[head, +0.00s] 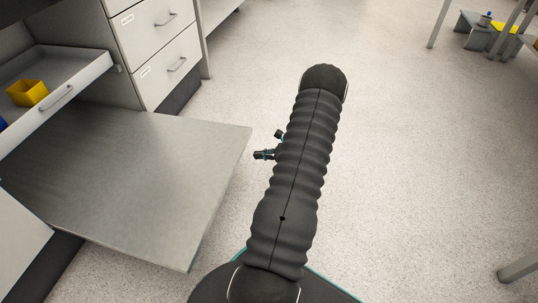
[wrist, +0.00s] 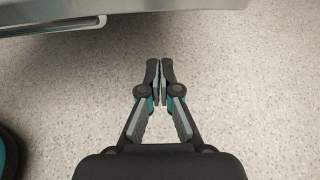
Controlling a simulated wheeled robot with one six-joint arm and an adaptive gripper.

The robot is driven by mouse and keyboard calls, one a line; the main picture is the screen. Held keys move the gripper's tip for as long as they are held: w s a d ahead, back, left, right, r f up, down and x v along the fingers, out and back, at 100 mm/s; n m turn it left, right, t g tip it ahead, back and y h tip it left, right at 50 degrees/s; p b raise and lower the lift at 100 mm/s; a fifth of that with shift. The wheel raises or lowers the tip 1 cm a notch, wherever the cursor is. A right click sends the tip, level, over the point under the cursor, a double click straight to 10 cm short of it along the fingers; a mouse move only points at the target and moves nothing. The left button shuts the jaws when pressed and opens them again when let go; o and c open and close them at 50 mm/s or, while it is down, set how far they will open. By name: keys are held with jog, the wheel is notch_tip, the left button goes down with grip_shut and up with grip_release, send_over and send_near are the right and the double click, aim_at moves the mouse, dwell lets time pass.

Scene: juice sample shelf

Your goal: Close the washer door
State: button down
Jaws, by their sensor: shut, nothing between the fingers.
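The washer door (head: 130,180) is a flat grey metal panel. It lies folded down, roughly level, at the left of the head view, with its free edge out over the floor. My gripper (head: 257,155) shows only in part beside my arm, just right of the door's right edge and apart from it in the picture. In the wrist view my gripper (wrist: 160,66) is shut and empty above the floor. A grey metal edge (wrist: 150,12), probably the door's, crosses the top of that view beyond the fingertips. The washer's inside is hidden.
Above the door, an open drawer (head: 88,77) holds a yellow bin (head: 27,93). A cabinet with shut drawers (head: 155,55) stands behind. A low grey stand (head: 474,30) is far right. The speckled floor (head: 420,160) right of my arm is clear.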

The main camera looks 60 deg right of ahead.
jog(key=shift+w+a+r, duration=0.3)
jog(key=shift+w+r, duration=0.4)
jog(key=shift+w, duration=0.15)
jog(key=shift+w+a+r, duration=0.3)
jog(key=shift+w+r, duration=0.35)
jog(key=shift+w, duration=0.15)
jog(key=shift+r, duration=0.1)
